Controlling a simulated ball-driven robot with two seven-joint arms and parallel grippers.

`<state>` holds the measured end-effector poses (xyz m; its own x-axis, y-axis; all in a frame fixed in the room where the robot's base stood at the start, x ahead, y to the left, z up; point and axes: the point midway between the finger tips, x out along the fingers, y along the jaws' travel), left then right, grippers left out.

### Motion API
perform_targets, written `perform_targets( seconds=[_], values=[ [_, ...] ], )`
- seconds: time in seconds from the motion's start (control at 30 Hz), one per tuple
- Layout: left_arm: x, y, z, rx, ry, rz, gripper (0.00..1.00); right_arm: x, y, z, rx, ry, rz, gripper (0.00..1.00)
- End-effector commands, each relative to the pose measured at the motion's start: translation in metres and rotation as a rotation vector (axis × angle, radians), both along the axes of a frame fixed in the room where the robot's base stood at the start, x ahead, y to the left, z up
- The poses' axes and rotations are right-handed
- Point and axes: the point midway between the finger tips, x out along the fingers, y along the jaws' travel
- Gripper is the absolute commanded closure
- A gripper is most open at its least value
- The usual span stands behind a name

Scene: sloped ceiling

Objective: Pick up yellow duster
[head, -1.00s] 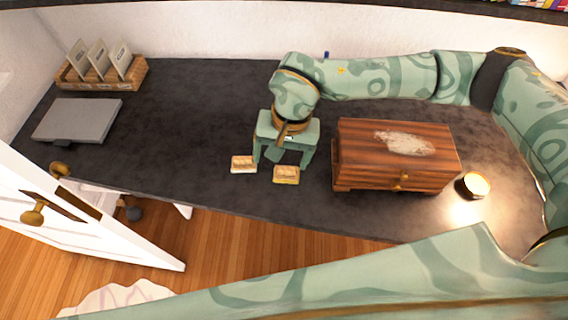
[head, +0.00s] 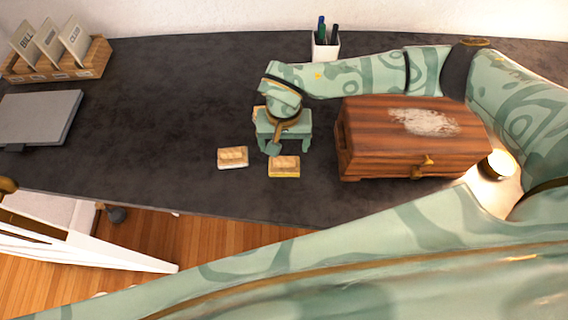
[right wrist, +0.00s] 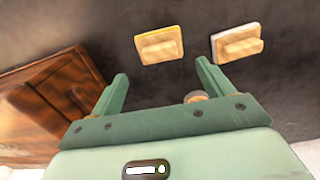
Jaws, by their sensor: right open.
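The yellow duster (head: 284,167) is a small block with a tan wooden top and a yellow base. It lies on the dark desk near its front edge and shows in the right wrist view (right wrist: 160,46). A similar duster with a white base (head: 233,157) lies just left of it, and on the right in the wrist view (right wrist: 238,44). My right gripper (head: 286,148) is open and empty, just behind the yellow duster. In the wrist view the yellow duster is beyond and between the open fingertips (right wrist: 162,72), apart from them. My left gripper is out of view.
A wooden chest (head: 400,145) stands close right of the right gripper, with a glowing lamp (head: 497,165) beyond it. A pen cup (head: 325,46) is at the back. A grey laptop (head: 38,117) and card rack (head: 60,68) are left. The desk's left middle is clear.

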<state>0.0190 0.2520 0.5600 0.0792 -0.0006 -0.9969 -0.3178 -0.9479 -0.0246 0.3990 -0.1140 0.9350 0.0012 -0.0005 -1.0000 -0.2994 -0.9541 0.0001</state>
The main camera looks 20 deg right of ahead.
Motion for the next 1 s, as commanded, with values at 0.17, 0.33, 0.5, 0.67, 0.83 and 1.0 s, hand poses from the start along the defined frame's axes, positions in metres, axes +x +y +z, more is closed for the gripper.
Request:
perform_targets(
  seconds=[0.17,0.33,0.5,0.67,0.83,1.0],
  values=[
    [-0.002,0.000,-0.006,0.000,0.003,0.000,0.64,0.000,0.000,-0.031,0.000,0.002,-0.001,0.20],
    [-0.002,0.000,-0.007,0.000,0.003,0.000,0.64,-0.001,0.000,-0.044,0.001,0.002,-0.001,0.20],
    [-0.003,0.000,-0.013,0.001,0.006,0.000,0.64,-0.002,-0.001,-0.074,0.001,0.003,-0.001,0.20],
    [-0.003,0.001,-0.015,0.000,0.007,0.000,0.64,-0.001,-0.001,-0.088,0.000,0.000,-0.001,0.20],
    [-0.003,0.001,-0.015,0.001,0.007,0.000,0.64,-0.001,-0.001,-0.088,0.001,-0.001,0.000,0.20],
    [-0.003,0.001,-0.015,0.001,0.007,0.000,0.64,-0.001,-0.001,-0.088,0.001,-0.001,0.000,0.46]
  ],
)
